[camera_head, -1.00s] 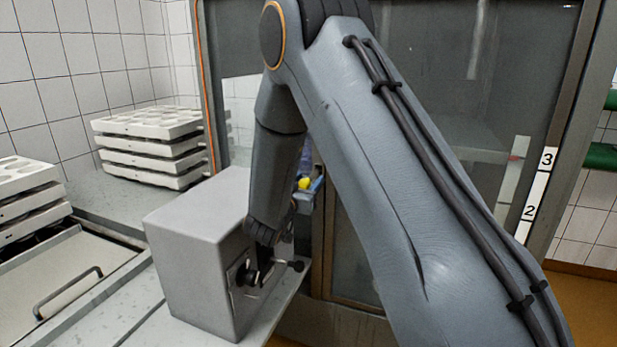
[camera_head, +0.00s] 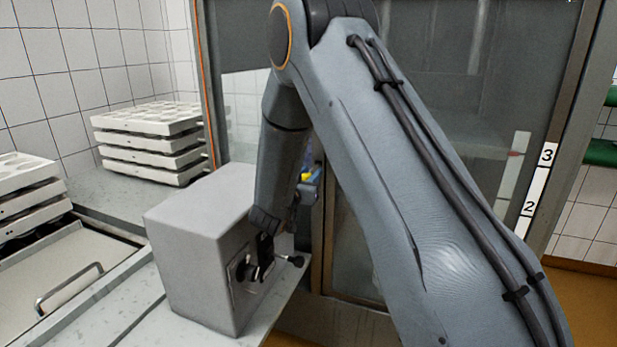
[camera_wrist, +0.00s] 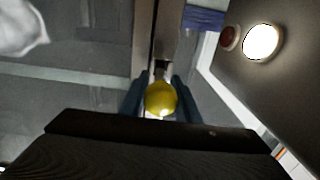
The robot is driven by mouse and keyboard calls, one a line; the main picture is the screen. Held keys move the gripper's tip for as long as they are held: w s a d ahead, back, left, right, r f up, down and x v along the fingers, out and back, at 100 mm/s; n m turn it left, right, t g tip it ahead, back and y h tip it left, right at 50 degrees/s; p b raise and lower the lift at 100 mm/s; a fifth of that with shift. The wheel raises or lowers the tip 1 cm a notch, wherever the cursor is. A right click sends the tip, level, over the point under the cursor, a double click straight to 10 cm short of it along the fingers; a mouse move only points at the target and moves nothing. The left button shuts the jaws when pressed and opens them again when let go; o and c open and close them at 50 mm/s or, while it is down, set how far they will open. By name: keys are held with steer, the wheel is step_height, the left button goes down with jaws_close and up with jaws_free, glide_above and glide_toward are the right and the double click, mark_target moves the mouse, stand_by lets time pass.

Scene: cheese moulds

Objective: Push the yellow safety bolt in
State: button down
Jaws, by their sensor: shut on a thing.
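The yellow safety bolt shows as a round, shiny yellow knob (camera_wrist: 161,99) at the middle of the wrist view, on a short dark stem in front of an upright metal strip. My gripper (camera_wrist: 158,92) has its blue-grey fingers on either side of the knob and is shut on it. In the head view only a small yellow patch of the bolt (camera_head: 306,177) shows at the door frame, beside my forearm. My forearm hides most of the gripper there. How deep the bolt sits cannot be told.
A grey box (camera_head: 200,255) with black handles on its face stands close to my forearm. Stacked white moulds (camera_head: 150,145) stand at the back left. A large glazed door (camera_head: 460,110) fills the right. A lit round lamp (camera_wrist: 262,41) shows in the wrist view.

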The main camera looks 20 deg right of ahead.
steer(key=shift+b+x, duration=0.35)
steer(key=shift+x, duration=0.9)
steer(key=c, duration=1.4)
jaws_free()
steer(key=shift+o, duration=0.2)
steer(key=shift+s+a, duration=0.1)
steer(key=b+v, duration=0.2)
steer(key=v, duration=0.5)
steer(key=shift+s+a, duration=0.2)
steer(key=shift+s, duration=0.1)
